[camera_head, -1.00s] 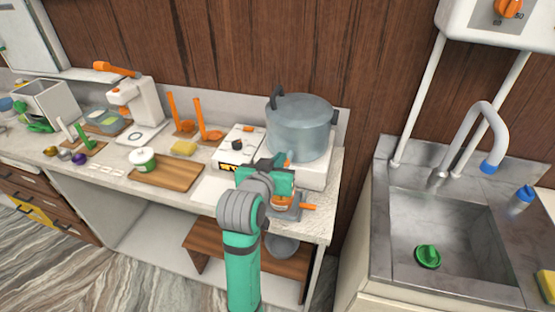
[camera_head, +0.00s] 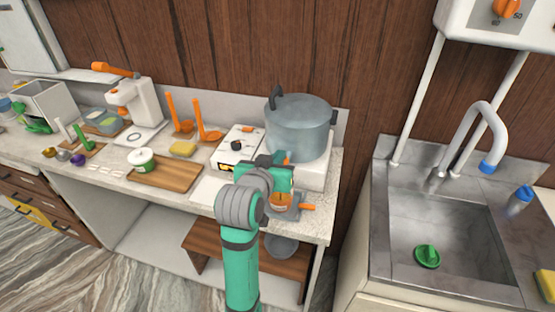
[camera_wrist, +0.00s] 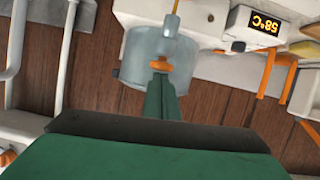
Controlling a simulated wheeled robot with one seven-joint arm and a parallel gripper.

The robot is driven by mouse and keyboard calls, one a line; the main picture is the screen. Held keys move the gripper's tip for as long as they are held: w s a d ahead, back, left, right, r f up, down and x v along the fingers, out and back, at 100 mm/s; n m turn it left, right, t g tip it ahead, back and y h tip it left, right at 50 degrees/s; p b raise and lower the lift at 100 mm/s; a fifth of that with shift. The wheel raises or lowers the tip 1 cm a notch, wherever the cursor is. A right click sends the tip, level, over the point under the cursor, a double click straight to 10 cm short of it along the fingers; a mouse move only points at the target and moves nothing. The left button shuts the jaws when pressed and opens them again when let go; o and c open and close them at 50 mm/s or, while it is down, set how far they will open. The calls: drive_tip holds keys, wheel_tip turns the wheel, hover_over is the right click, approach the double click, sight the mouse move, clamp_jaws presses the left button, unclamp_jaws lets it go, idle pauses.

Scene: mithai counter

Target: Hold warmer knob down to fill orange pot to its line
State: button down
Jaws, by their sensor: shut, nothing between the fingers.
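The warmer (camera_head: 312,176) is a white unit under a large translucent grey vessel (camera_head: 298,128). The orange pot (camera_head: 281,202) sits low at its front, with an orange handle pointing right; my gripper partly covers it. Its line and fill level cannot be made out. My gripper (camera_wrist: 160,82) is shut and empty, its fingertips at the small orange knob (camera_wrist: 160,65) in front of the vessel in the wrist view. They look in contact with it, but how far it is pressed cannot be told. A thin amber strip (camera_wrist: 176,8) shows beyond the knob; I cannot tell whether it is liquid.
A white control box (camera_head: 238,148) with a lit display, reading 58°C in the wrist view (camera_wrist: 264,22), stands left of the vessel. A wooden board (camera_head: 166,174) with a green-and-white tub (camera_head: 141,160) lies further left. A steel sink (camera_head: 445,225) is at the right.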

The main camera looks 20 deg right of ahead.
drive_tip(key=s+a+r, duration=0.5)
drive_tip(key=s+r, duration=0.1)
drive_tip(key=s, duration=0.1)
drive_tip(key=shift+s+a+r, duration=0.15)
drive_tip(key=shift+s+a, duration=0.1)
drive_tip(key=shift+a, duration=0.1)
drive_tip(key=shift+w, duration=0.25)
